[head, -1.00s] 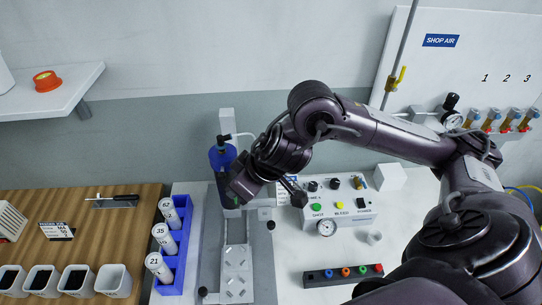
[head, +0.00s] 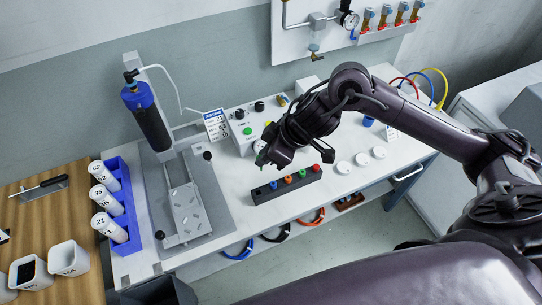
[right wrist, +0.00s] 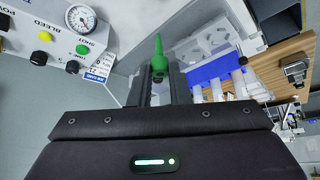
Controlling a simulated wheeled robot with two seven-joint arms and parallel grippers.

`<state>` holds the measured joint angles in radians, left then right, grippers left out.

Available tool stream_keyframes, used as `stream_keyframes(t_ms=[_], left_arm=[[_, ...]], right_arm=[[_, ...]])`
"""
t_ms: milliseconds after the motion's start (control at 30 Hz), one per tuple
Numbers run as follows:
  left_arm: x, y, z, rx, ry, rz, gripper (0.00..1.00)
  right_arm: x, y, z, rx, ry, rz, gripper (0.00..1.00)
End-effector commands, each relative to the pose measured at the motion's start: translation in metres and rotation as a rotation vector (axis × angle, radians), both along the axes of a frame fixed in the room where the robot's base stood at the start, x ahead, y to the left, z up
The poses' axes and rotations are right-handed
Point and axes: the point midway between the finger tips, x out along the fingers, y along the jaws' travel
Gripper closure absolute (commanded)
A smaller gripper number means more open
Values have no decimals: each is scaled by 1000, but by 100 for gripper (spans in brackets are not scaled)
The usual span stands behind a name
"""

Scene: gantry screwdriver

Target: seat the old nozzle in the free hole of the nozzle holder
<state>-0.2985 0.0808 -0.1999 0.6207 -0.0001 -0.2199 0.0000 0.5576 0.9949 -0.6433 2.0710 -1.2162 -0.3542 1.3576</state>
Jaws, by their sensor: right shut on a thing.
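My right gripper (head: 264,160) is shut on a green tapered nozzle (right wrist: 158,58), which points away from the jaws in the right wrist view. My left gripper is not in view.
The blue and black screwdriver (head: 149,115) hangs on its gantry at the left, over a grey fixture plate (head: 185,205). A control box (head: 243,138) stands behind the gripper. A blue bottle rack (head: 127,214) is far left. White round caps (head: 361,159) lie right of the holder.

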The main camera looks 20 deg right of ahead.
Motion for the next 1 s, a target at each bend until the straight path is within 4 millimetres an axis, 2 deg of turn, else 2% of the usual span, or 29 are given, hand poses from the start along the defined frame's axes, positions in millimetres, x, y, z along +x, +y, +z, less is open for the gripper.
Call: stream_keyframes(t_ms=[33, 200, 467, 1000], left_arm=[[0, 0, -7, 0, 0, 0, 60], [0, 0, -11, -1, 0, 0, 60], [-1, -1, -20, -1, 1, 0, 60], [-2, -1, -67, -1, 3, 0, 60]], right_arm=[[1, 5, -20, 7, 4, 41, 100], [4, 13, -53, 9, -14, 150, 100], [4, 14, -66, 6, -23, 175, 100], [4, 13, -107, 5, -23, 175, 100]])
